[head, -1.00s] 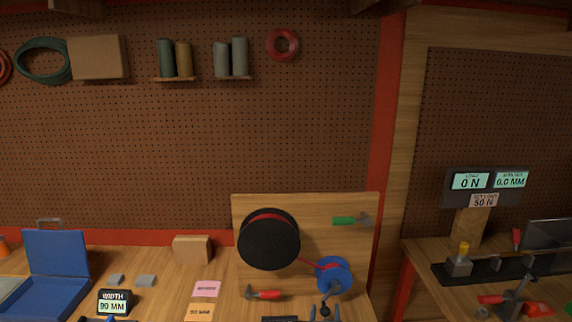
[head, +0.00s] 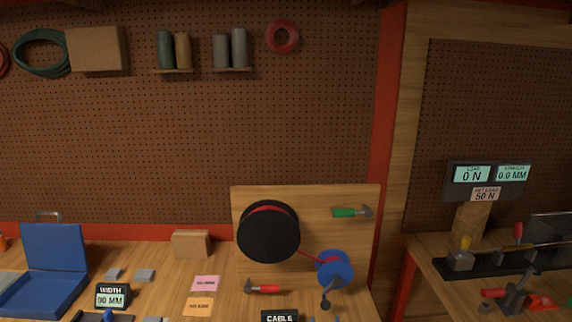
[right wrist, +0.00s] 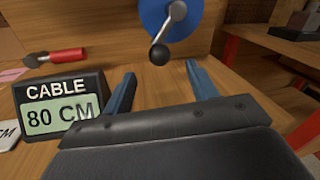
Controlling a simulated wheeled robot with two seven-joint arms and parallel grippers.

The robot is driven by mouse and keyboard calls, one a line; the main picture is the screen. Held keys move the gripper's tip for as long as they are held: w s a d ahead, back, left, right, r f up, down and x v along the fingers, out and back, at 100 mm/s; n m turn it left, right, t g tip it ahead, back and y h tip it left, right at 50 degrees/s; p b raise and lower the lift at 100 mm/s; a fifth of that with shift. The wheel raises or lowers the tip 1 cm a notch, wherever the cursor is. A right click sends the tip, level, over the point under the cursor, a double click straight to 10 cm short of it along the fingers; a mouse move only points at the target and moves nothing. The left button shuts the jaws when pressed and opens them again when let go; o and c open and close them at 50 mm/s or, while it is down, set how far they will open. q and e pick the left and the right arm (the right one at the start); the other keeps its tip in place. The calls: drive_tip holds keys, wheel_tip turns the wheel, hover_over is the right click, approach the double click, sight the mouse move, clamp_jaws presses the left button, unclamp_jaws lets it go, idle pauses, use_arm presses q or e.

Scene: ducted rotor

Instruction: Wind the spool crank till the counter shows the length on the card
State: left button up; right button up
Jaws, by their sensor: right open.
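The blue spool (head: 335,268) on the wooden board carries a grey crank (right wrist: 170,25) with a round black knob (right wrist: 159,55). The knob hangs at the bottom of its circle; the head view shows it too (head: 325,305). The black counter (right wrist: 60,106) reads CABLE 80 CM in the right wrist view; its top edge shows in the head view (head: 280,317). A white card (right wrist: 6,134) is cut off at the left, with only "CM" legible. My right gripper (right wrist: 160,72) is open and empty, its blue fingers apart just short of the knob. My left gripper is out of view.
A large black reel (head: 268,232) feeds a red cable to the blue spool. A red-handled hammer (head: 262,288), a pink note (head: 206,283) and an orange note (head: 198,307) lie to the left.

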drive_tip(key=shift+s, duration=0.1)
drive_tip(key=s+p, duration=0.1)
drive_tip(key=s, duration=0.3)
drive_tip(key=shift+s+d, duration=0.1)
drive_tip(key=shift+s, duration=0.3)
